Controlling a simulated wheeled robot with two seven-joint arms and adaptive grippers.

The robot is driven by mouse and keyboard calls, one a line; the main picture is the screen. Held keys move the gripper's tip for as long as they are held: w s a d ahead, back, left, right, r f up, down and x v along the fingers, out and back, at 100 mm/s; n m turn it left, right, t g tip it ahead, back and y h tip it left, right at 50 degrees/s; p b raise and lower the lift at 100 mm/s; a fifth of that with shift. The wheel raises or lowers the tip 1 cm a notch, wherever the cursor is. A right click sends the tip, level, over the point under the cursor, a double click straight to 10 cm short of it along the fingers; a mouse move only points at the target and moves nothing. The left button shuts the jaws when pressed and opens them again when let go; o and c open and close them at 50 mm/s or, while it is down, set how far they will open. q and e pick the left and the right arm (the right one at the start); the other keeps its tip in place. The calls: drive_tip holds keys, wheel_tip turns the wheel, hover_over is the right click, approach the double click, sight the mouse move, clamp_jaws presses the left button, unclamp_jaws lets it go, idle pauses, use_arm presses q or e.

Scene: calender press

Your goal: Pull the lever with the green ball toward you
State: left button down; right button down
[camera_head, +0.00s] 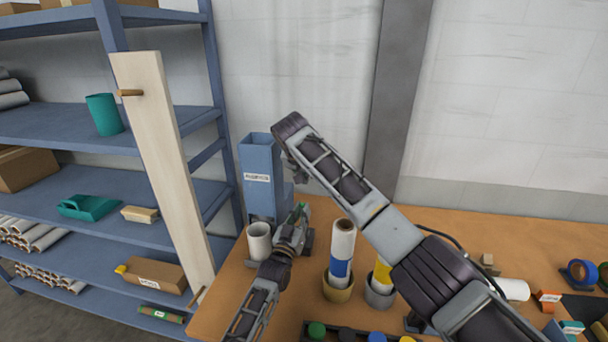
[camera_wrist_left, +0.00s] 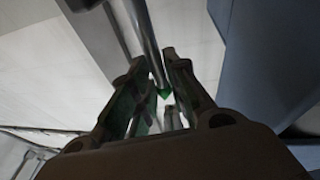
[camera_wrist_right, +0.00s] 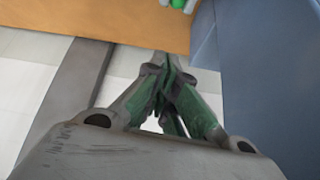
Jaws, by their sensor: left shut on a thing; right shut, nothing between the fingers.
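The blue calender press (camera_head: 256,160) stands at the back left of the wooden table, with a label on its front. My left gripper (camera_head: 298,214) is beside its lower right side. In the left wrist view a grey lever rod (camera_wrist_left: 142,38) comes down from the top and ends in a small green ball (camera_wrist_left: 164,93) between the fingertips (camera_wrist_left: 162,80). The left fingers are shut on it and hide part of it. My right gripper (camera_wrist_right: 165,66) is shut and empty, close to the blue press body (camera_wrist_right: 265,80). In the head view its fingers are mostly hidden behind its wrist.
A white cup (camera_head: 259,241) stands in front of the press. A white-and-blue roll (camera_head: 342,250) and a yellow one (camera_head: 382,275) stand in holders to the right. A pale board (camera_head: 165,160) leans by the blue shelves (camera_head: 80,188) at left. Tape rolls (camera_head: 580,272) lie far right.

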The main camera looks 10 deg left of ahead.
use_arm(q)
drive_tip(key=shift+f, duration=0.2)
use_arm(e)
drive_tip(key=x, duration=0.7)
drive_tip(key=shift+w+f, duration=0.2)
drive_tip(key=shift+f, duration=0.2)
drive_tip(key=shift+s+f, duration=0.15)
drive_tip(key=shift+s, duration=0.2)
drive_tip(key=shift+s+a+f, duration=0.1)
drive_tip(key=shift+s+f, duration=0.1)
drive_tip(key=shift+s, duration=0.55)
drive_tip(key=shift+s+a+f, duration=0.1)
drive_tip(key=shift+s+f, duration=0.1)
drive_tip(key=shift+s, duration=0.55)
drive_tip(key=shift+s, duration=0.2)
